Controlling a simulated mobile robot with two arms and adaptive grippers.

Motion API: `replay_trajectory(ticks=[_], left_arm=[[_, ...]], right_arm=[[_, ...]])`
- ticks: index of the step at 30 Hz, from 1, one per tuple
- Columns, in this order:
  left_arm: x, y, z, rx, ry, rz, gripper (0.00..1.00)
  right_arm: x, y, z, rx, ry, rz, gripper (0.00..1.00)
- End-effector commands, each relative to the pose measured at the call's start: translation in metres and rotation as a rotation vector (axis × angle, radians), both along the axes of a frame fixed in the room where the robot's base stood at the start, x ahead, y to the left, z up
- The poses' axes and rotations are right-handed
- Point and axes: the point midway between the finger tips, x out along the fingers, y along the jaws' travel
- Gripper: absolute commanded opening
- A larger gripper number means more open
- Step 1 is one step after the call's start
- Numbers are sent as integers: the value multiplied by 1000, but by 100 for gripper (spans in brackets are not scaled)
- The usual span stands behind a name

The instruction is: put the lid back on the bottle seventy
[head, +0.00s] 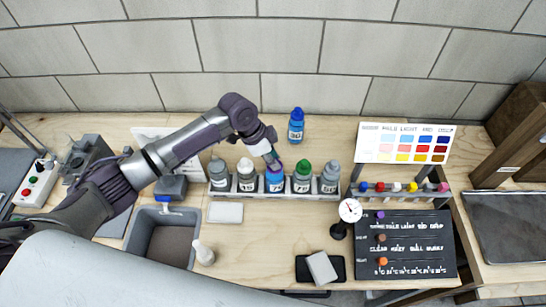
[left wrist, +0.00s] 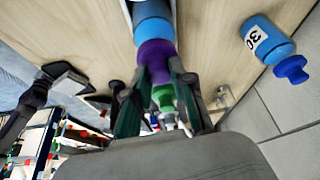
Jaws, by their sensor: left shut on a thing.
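My left gripper (head: 270,158) comes down over the rack from behind the bottles. It is shut on a purple lid (left wrist: 155,56), with one finger on each side of it. The lid lines up with the top of a blue bottle (head: 275,183), which stands in the middle of the rack and also shows in the left wrist view (left wrist: 152,27). Lid and bottle look in contact, but I cannot tell whether the lid is seated. I cannot read that bottle's number. My right gripper is not in view.
A white rack (head: 233,190) holds several grey, white and green-lidded (head: 303,167) bottles close beside the blue one. Another blue bottle (head: 296,126), marked 30 in the left wrist view (left wrist: 265,40), stands behind. A dial gauge (head: 349,210) and black board (head: 410,245) are at right.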

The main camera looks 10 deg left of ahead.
Motion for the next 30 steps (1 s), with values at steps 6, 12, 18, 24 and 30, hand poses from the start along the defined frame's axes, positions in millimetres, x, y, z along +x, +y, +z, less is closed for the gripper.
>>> replay_trajectory(ticks=[6,12,18,24,30], left_arm=[[0,0,0,0,0,0,10],[0,0,1,0,0,1,10],[0,0,0,0,0,1,10],[0,0,0,0,0,0,10],[0,0,0,0,0,0,37]], right_arm=[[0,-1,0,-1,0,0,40],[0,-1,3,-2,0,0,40],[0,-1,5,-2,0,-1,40],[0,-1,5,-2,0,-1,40],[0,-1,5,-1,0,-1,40]])
